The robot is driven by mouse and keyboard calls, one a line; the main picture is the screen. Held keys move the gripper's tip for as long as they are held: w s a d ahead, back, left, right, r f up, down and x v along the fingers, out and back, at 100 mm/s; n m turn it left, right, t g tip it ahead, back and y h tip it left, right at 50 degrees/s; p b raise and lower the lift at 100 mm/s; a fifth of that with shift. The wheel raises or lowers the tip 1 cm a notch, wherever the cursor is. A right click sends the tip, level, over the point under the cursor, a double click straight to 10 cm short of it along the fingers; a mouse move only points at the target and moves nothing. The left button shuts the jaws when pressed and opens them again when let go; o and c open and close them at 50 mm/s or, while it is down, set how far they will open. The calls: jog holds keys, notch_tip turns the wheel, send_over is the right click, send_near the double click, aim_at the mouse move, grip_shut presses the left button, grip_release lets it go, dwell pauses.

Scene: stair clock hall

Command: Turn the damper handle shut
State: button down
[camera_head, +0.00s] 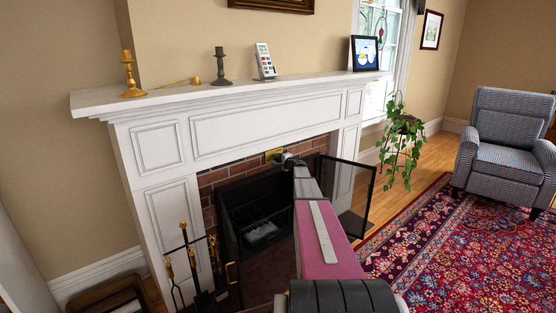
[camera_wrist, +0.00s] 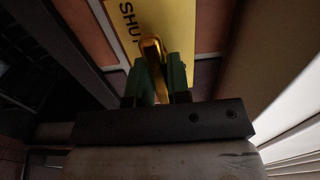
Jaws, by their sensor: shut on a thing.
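The damper handle (camera_wrist: 152,50) is a brass-coloured lever in the wrist view. It stands in front of a yellow plate (camera_wrist: 178,20) that bears the word "SHUT" at its left. My gripper (camera_wrist: 160,75) has its two green fingers closed on the handle, one at each side. The handle's lower part lies between the fingers. In the head view the yellow plate (camera_head: 274,155) sits on the brick at the top of the fireplace opening, and my gripper (camera_head: 290,160) reaches it. The handle itself is hidden there by my arm.
The white mantel (camera_head: 250,90) juts out above my gripper and bears candlesticks, a remote and a picture. A glass fire door (camera_head: 350,190) stands open at the right of my arm. Fire tools (camera_head: 190,262) stand at the lower left. A plant (camera_head: 400,140) and armchair (camera_head: 505,140) are farther right.

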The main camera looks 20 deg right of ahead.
jog(key=shift+s, duration=0.1)
jog(key=c, duration=1.1)
grip_release()
jog(key=v, duration=1)
jog(key=shift+s+d, duration=0.15)
jog(key=shift+s, duration=0.2)
